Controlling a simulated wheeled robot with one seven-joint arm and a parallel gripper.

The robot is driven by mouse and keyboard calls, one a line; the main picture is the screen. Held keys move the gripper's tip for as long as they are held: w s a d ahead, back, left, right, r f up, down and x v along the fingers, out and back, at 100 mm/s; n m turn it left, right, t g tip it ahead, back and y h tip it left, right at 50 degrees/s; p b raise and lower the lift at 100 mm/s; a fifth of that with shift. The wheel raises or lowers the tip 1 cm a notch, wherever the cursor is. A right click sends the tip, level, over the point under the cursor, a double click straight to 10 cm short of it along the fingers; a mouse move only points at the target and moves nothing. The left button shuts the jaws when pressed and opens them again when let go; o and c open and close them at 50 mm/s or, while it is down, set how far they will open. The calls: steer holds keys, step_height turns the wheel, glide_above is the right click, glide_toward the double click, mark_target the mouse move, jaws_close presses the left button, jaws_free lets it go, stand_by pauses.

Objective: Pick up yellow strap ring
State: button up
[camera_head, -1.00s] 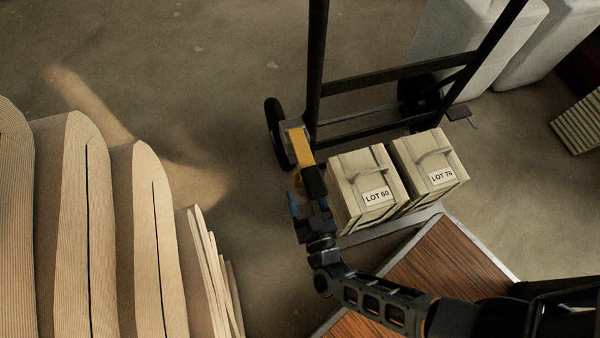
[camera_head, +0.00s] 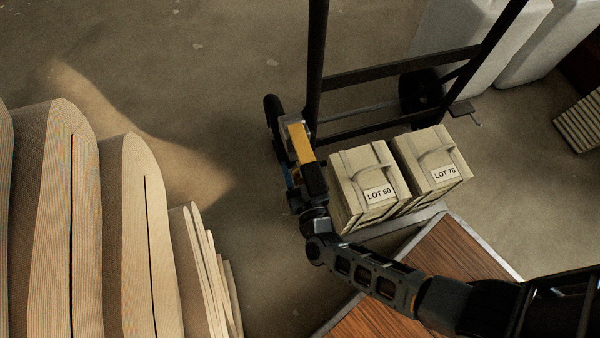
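A yellow strap-like piece (camera_head: 301,143) shows beside the left upright of the hand truck, with a grey block above it and a black part below it. I take it for the strap ring, but its ring shape cannot be made out. My gripper (camera_head: 296,178) is at the lower end of the yellow piece, with a blue part at its left side. The black part overlaps it, and the fingertips are hidden. I cannot tell whether they touch the strap or are open or shut.
A dark hand truck (camera_head: 395,75) stands behind. Two beige boxes, LOT 60 (camera_head: 352,178) and LOT 76 (camera_head: 420,150), sit close to the gripper's right. Tall beige padded slabs (camera_head: 60,230) fill the left. Bare floor (camera_head: 190,100) lies between.

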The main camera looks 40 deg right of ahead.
steer(key=c, duration=0.8)
steer(key=shift+r, duration=0.1)
